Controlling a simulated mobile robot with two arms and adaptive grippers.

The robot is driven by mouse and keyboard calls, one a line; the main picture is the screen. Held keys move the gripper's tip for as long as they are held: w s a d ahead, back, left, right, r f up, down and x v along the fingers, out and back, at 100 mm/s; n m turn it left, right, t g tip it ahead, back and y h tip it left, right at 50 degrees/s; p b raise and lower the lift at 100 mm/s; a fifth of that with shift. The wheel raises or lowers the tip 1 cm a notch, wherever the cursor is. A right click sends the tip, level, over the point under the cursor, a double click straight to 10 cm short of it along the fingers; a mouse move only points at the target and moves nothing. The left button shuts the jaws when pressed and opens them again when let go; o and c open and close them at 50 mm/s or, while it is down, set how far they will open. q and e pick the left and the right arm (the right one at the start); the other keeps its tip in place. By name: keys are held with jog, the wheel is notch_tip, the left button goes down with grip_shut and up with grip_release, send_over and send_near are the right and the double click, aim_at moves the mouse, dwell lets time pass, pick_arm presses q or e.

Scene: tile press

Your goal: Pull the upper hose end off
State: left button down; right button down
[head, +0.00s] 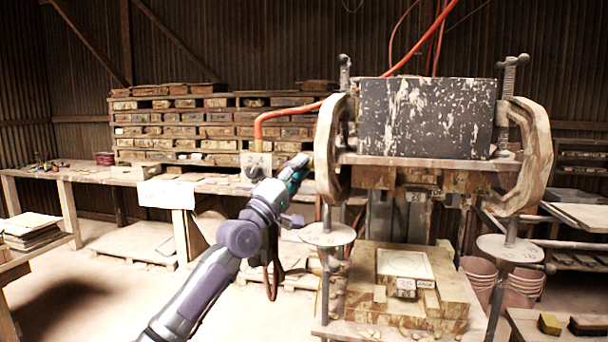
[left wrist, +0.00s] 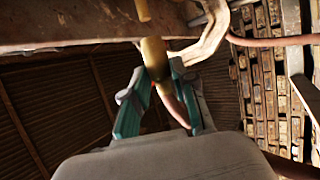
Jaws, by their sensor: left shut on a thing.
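My left gripper (head: 298,168) is at the left side of the tile press (head: 425,118), close to its left curved frame arm. In the left wrist view the teal fingers (left wrist: 161,88) are shut on the hose end, a tan brass-like fitting (left wrist: 154,58). A pinkish hose (left wrist: 174,104) runs down from it between the fingers. The fitting's top meets the edge of the press beam (left wrist: 80,30) in the picture; I cannot tell whether they are joined. A similar tan stub (left wrist: 142,10) shows above on the beam. In the head view the hose end is hidden by the gripper. My right gripper is not in view.
A workbench (head: 110,175) with stacked tile moulds (head: 190,132) stands behind. The press's lower table (head: 450,290) holds a tile block. The floor at left is mostly open.

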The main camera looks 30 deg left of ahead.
pick_arm(q)
jog(key=c, duration=1.4)
grip_release()
jog(key=shift+a+r, duration=0.1)
jog(key=shift+o, duration=2.4)
jog(key=shift+a, duration=0.3)
jog(key=v, duration=1.2)
jog(key=shift+s, duration=0.1)
